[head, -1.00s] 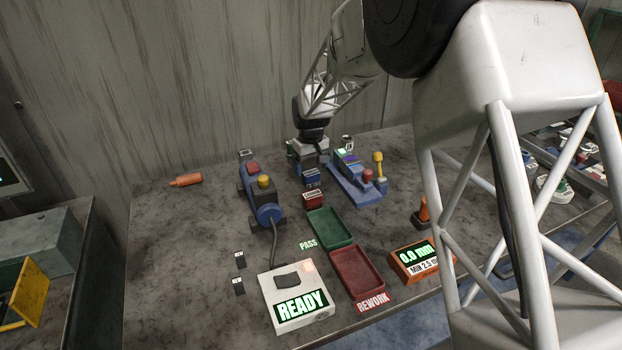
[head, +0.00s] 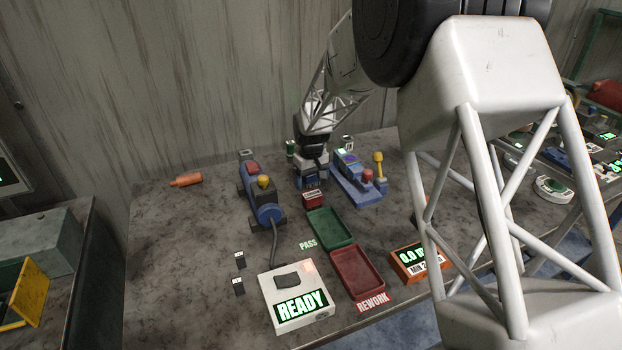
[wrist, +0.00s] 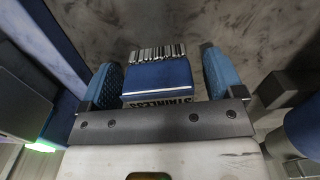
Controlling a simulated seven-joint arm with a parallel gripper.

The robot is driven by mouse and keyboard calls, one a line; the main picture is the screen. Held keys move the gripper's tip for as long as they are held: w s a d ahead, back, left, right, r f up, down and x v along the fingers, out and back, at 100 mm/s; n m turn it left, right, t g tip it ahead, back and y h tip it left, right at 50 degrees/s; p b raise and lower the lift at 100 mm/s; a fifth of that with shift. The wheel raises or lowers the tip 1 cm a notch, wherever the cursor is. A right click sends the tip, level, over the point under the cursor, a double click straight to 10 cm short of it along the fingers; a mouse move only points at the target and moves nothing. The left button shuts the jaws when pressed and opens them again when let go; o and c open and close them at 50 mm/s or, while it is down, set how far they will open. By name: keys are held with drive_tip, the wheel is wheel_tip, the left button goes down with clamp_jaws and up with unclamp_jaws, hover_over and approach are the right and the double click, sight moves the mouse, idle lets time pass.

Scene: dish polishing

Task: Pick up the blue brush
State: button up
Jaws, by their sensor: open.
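The blue brush (wrist: 157,77) lies between the two fingers of my open gripper (wrist: 161,70) in the wrist view. It is a blue block with pale bristles at its far end and a "STAINLESS" label at its near end. A gap shows between the brush and each blue finger pad. In the head view my gripper (head: 311,171) is low over the brush (head: 311,183), which is partly hidden beneath it.
A red-labelled block (head: 313,197) stands just in front. A blue fixture (head: 358,185) is close on the right, and a blue grinder-like machine (head: 265,205) stands to the left. Green (head: 330,238) and red (head: 357,278) trays lie nearer the front.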

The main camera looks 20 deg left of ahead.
drive_tip(key=c, duration=1)
drive_tip(key=shift+c, duration=0.2)
drive_tip(key=shift+r, duration=0.1)
drive_tip(key=shift+r, duration=4.95)
drive_tip(key=shift+o, duration=1)
drive_tip(key=shift+c, duration=0.4)
drive_tip(key=w+d+r, duration=0.6)
drive_tip(key=w+d, duration=0.2)
drive_tip(key=d, duration=0.1)
drive_tip(key=shift+w, duration=0.25)
